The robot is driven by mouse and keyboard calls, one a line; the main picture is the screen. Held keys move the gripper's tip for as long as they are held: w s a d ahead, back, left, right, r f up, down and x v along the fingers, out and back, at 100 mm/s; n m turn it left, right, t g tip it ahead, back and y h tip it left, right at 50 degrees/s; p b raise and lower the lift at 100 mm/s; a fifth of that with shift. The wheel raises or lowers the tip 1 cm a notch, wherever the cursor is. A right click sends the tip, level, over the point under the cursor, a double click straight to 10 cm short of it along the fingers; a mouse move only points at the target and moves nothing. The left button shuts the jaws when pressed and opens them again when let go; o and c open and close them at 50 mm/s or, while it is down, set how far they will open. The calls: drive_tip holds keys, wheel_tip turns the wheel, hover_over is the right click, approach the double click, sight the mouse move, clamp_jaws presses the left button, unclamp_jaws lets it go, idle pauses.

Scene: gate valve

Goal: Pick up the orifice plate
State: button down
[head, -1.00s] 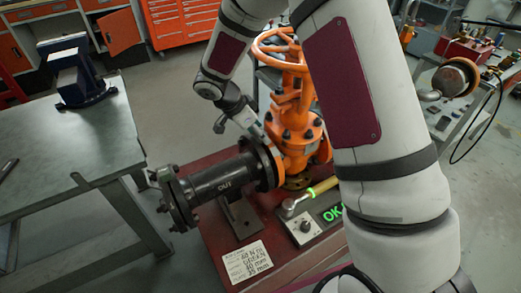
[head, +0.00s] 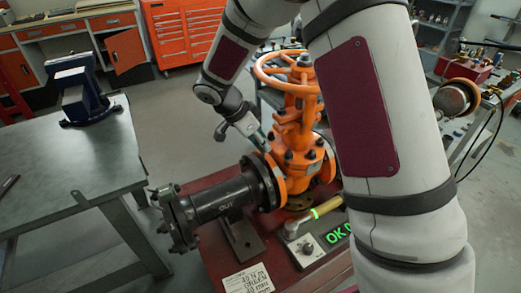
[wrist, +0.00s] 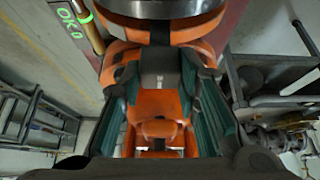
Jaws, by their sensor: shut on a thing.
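The orange gate valve (head: 298,160) stands on the red bench, joined on its left to a black pipe marked OUT (head: 226,206). My gripper (head: 262,142) reaches down from above to the flange joint between the pipe and the valve. In the wrist view, my gripper (wrist: 163,85) has its dark green finger pads on both sides of a flat grey piece, which looks like the tab of the orifice plate (wrist: 160,67). It is shut on this piece. The rest of the plate is hidden. I cannot tell whether it is still between the flanges.
A white label card (head: 248,279) lies at the front. A grey table (head: 70,165) with a blue vise (head: 82,90) stands left; floor separates it from the bench.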

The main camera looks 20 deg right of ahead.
wheel_tip(320, 180, up, 8)
drive_tip(key=shift+b, duration=0.3)
drive_tip(key=w+a+b, duration=0.4)
drive_tip(key=w, duration=1.3)
drive_tip(key=shift+w+a, duration=0.15)
drive_tip(key=shift+w, duration=0.1)
